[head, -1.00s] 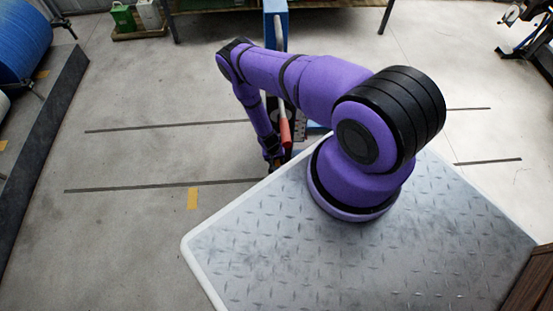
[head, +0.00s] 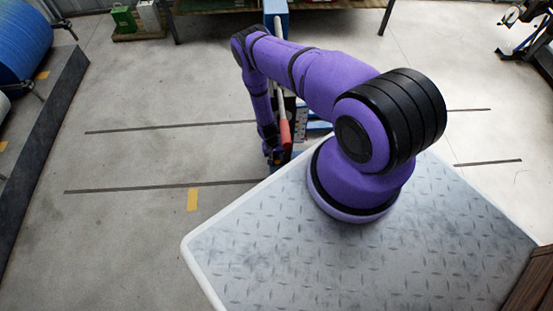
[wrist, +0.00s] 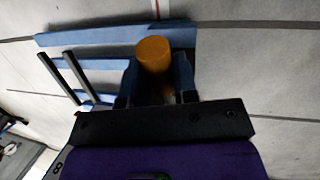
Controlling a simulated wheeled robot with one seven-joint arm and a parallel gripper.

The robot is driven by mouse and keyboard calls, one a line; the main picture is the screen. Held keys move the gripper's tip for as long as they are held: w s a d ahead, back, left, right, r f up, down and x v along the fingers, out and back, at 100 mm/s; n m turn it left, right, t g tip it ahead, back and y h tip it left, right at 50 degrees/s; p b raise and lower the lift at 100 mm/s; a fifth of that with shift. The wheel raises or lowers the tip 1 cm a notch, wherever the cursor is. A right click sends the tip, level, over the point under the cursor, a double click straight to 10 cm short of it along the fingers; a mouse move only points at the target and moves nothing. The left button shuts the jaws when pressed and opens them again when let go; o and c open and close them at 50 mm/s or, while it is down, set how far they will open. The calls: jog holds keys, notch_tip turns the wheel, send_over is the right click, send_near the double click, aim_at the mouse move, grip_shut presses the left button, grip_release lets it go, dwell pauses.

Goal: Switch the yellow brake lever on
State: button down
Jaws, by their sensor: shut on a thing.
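The yellow brake lever (wrist: 153,54) shows in the wrist view as a rounded yellow-orange grip, seen nearly end-on. My gripper (wrist: 156,82) has one dark finger on each side of it and is shut on it. The lower part of the lever is hidden between the fingers and behind the gripper body. In the head view my gripper (head: 275,156) is low, just beyond the edge of the plated deck, and small. The lever cannot be made out there.
A red-gripped handle (head: 285,134) stands close to the right of my forearm, by a blue machine frame (head: 318,126). The frame's blue bars (wrist: 110,35) also show in the wrist view. Floor to the left is open, up to a blue roll (head: 22,38).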

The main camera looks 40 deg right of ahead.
jog(key=shift+w+r, duration=0.1)
jog(key=shift+r, duration=0.1)
jog(key=c, duration=0.9)
grip_release()
